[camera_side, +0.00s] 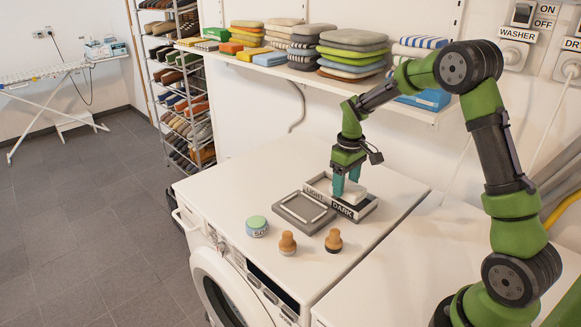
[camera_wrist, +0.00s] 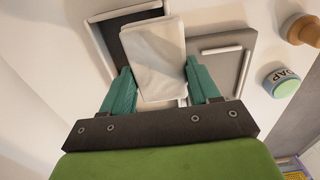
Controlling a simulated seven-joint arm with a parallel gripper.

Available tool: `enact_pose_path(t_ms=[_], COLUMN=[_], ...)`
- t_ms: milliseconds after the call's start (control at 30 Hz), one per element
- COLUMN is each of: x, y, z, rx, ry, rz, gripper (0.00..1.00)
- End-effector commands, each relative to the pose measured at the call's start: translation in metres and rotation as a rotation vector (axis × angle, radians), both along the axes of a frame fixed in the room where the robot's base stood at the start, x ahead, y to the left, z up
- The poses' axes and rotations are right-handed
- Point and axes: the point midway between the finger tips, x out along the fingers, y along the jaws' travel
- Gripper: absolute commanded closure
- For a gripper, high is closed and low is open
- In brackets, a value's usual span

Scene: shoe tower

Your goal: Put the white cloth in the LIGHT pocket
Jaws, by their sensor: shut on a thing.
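The white cloth (camera_side: 352,191) is a folded pad held between the teal fingers of my gripper (camera_side: 345,187). In the wrist view the cloth (camera_wrist: 158,50) fills the space between the two fingertips. It is over or partly in the two-pocket box (camera_side: 365,208), whose front bears the labels LIGHT on the left and DARK on the right. In the wrist view a dark pocket floor (camera_wrist: 115,35) shows beside the cloth, and the cloth hides much of the box. I cannot tell how deep the cloth sits or whether it touches the box floor.
A grey tray with a pale bar frame (camera_side: 303,212) lies left of the box. A soap tub (camera_side: 257,226) and two wooden-topped knobs (camera_side: 288,243) (camera_side: 333,241) stand in front on the white washer top (camera_side: 240,185). A shelf of folded cloths (camera_side: 270,70) hangs behind.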

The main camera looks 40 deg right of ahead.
Motion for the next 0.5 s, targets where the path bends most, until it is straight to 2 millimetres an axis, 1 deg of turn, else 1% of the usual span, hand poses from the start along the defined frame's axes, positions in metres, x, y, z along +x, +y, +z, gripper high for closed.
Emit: enact_pose_path(t_ms=[33,100,300,400,500], x=[0.013,0.028,0.067,0.080,0.089], y=[-0.004,-0.009,-0.022,-0.027,-0.029], z=[-0.002,-0.004,-0.008,-0.009,-0.009], rx=[0.000,0.001,0.001,0.000,0.000], ry=[0.001,0.001,0.001,0.002,0.002], rz=[0.000,-0.001,-0.002,-0.001,-0.002], gripper=[0.68,0.68,0.68,0.68,0.68])
